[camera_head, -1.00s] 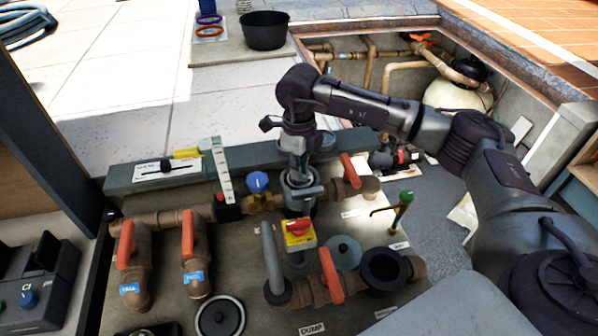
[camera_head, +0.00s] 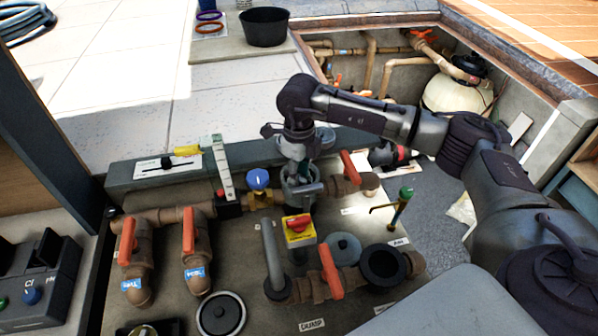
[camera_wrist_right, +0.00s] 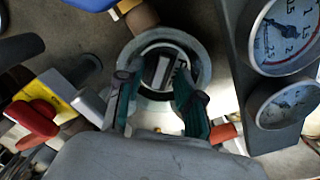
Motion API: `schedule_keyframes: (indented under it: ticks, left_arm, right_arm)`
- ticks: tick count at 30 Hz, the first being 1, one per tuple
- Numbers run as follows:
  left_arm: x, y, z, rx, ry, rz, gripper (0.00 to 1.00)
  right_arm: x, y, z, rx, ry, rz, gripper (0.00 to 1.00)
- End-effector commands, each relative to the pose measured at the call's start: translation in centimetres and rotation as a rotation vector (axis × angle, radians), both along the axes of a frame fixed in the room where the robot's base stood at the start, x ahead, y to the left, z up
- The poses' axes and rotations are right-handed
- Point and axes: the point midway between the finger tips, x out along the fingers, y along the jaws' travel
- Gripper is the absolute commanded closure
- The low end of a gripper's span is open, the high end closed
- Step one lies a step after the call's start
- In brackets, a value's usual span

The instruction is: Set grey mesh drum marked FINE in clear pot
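The clear pot (camera_head: 298,196) stands among the pipes on the deck, and its round pale rim (camera_wrist_right: 203,62) shows in the right wrist view. Inside that rim is a dark round thing with a grey bar and a partly hidden lettered white label (camera_wrist_right: 182,70); it looks like the drum. My right gripper (camera_head: 299,170) points down into the pot mouth. Its teal fingers (camera_wrist_right: 156,80) stand apart on either side of the bar. Whether they grip the drum's edge cannot be told. My left gripper is out of view.
Pressure gauges (camera_wrist_right: 290,35) stand close beside the right gripper. A red-and-yellow switch (camera_head: 299,228) and several orange-handled valves (camera_head: 331,272) crowd around the pot. A black bucket (camera_head: 264,28) sits on the far slab. An open pit lies to the right.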

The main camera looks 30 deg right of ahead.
Motion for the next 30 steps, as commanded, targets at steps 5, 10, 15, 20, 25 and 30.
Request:
schedule_keyframes:
  ticks: [5, 10, 15, 20, 25, 30]
  left_arm:
    - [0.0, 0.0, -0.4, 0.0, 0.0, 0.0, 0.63]
    - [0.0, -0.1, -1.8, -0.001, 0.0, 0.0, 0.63]
    - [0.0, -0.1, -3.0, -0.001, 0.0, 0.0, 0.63]
    - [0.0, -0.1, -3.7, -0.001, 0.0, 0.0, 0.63]
    - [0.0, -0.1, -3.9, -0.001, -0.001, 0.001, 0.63]
    - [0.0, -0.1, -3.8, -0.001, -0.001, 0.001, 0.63]
  right_arm:
    - [0.1, 0.0, 1.2, 0.001, -0.004, 0.0, 0.63]
    - [0.2, 0.0, 4.5, 0.001, -0.008, 0.001, 0.63]
    - [0.1, 0.0, 8.2, 0.0, -0.007, 0.0, 0.63]
    - [0.1, 0.0, 10.8, 0.0, -0.004, -0.001, 0.63]
    - [0.0, 0.0, 12.1, 0.001, -0.001, 0.0, 0.63]
    - [0.0, 0.0, 12.4, 0.0, 0.0, 0.0, 0.63]
